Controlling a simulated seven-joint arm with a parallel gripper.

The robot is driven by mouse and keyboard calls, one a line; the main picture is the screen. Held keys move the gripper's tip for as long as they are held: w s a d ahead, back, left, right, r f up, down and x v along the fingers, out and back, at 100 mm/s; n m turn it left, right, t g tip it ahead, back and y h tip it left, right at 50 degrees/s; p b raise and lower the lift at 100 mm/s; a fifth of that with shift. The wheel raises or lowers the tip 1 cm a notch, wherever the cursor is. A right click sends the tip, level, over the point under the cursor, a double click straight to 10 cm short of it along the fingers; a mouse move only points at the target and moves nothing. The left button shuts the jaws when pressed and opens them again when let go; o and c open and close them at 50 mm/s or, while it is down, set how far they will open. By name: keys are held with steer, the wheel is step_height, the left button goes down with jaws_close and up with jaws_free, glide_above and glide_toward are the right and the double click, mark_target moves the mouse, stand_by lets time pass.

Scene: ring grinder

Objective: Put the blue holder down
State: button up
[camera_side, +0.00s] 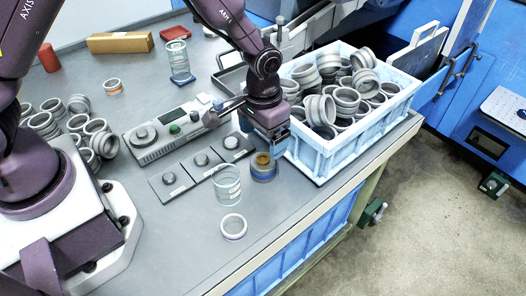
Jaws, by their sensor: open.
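A small round holder (263,172) with blue around it and a brownish middle stands upright on the grey table, near the front edge. My gripper (274,147) points down just above and slightly right of it, with its jaws open. I cannot tell whether the fingertips touch the holder. Another blue base (183,80) stands at the back of the table under a stack of clear rings.
A light-blue crate (320,160) full of metal rings stands close to my gripper on the right. Clear stacked rings (227,185) and a loose ring (233,226) are left of the holder. Flat panels with knobs (202,160) lie farther left. The table edge is near.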

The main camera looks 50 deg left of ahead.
steer(key=shift+r, duration=1.7)
step_height(320, 180, up, 10)
steer(key=t, duration=0.2)
glide_above(263, 158)
steer(key=s+a, duration=0.3)
steer(key=a, duration=0.1)
steer(key=s+a+r+t, duration=0.1)
steer(key=s+a+r, duration=0.2)
steer(key=s+r, duration=0.3)
steer(key=s+a+r+t, duration=0.2)
steer(key=s+r, duration=0.3)
steer(key=s, duration=0.5)
steer(key=shift+a+r+t, duration=0.3)
steer(key=shift+a+r, duration=0.1)
steer(key=shift+a, duration=0.15)
